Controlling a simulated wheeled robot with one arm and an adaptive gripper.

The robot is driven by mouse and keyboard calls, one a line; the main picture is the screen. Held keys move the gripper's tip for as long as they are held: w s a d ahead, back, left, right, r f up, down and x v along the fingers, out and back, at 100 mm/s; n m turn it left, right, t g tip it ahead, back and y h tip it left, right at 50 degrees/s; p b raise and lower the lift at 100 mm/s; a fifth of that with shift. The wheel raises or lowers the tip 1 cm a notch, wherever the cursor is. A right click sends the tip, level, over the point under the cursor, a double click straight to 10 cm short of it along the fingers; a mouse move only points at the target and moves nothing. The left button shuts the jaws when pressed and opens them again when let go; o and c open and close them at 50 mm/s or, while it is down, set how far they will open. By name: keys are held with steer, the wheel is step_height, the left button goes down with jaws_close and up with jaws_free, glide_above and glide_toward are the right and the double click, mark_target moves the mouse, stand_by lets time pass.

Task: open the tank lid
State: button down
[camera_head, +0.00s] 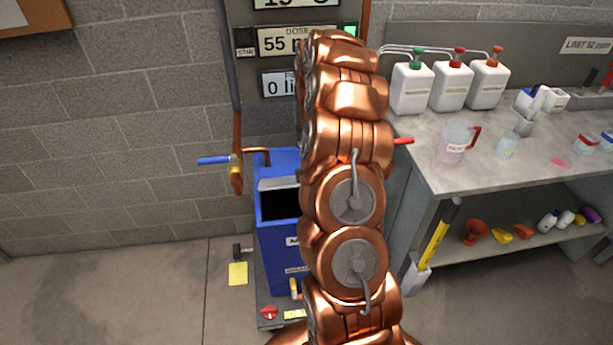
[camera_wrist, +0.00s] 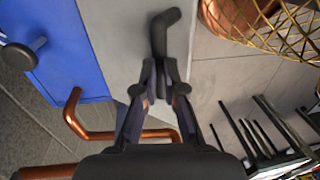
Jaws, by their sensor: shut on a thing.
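In the wrist view, a grey panel (camera_wrist: 120,40), seemingly the lid, lies beside the blue tank surface (camera_wrist: 52,45). A dark bent handle (camera_wrist: 163,38) sticks up at the panel's right edge. My gripper (camera_wrist: 160,75) is shut on the lower part of this handle. The gripper is hidden behind my arm in the head view.
A copper pipe with a blue lever (camera_head: 213,160) is left of the tank; a copper pipe (camera_wrist: 95,133) is near my gripper in the wrist view. A workbench (camera_head: 450,180) with bottles stands right. A wire basket (camera_wrist: 275,30) is at the wrist view's upper right.

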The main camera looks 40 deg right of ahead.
steer(key=c, duration=1.9)
jaws_free()
steer(key=shift+w+d+r, duration=0.25)
steer(key=shift+w+d, duration=0.15)
steer(key=shift+w, duration=0.15)
steer(key=shift+w+d+r, duration=0.25)
steer(key=shift+w+d, duration=0.1)
steer(key=shift+w, duration=0.15)
steer(key=o, duration=0.4)
steer(key=shift+w+d+f, duration=0.25)
steer(key=shift+w+f, duration=0.5)
steer(key=shift+f, duration=0.15)
steer(key=o, duration=0.3)
steer(key=shift+s+a+r, duration=0.25)
steer(key=shift+s+r, duration=0.35)
steer(key=shift+s, duration=0.15)
steer(key=shift+o, duration=0.3)
steer(key=shift+w+a+f, duration=0.1)
steer(key=shift+w+f, duration=0.05)
steer(key=shift+w, duration=0.05)
steer(key=shift+s, duration=0.1)
step_height(320, 180, up, 12)
steer(key=w, duration=0.1)
steer(key=shift+w+d, duration=0.25)
steer(key=shift+d, duration=0.2)
